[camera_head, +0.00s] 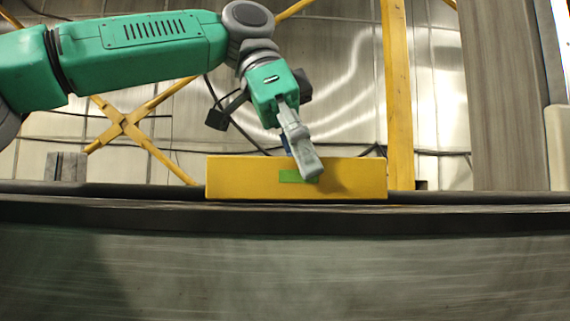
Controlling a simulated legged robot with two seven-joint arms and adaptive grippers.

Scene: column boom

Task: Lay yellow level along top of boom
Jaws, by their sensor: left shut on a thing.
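The yellow level (240,178) is a long yellow bar with a green patch at its middle. It lies lengthwise along the dark top edge of the boom (480,215); I cannot tell whether it touches the boom or is held just above it. My left gripper (309,174) reaches down from the upper left and is shut on the level near the green patch. One finger shows in front of the level; the other is hidden. My right gripper is not in view.
Yellow braces (123,124) and a yellow post (397,95) stand behind the boom. A grey block (67,167) is at the left by the boom's far edge. A wide grey column (516,95) rises at the right. The boom top looks bare on both sides of the level.

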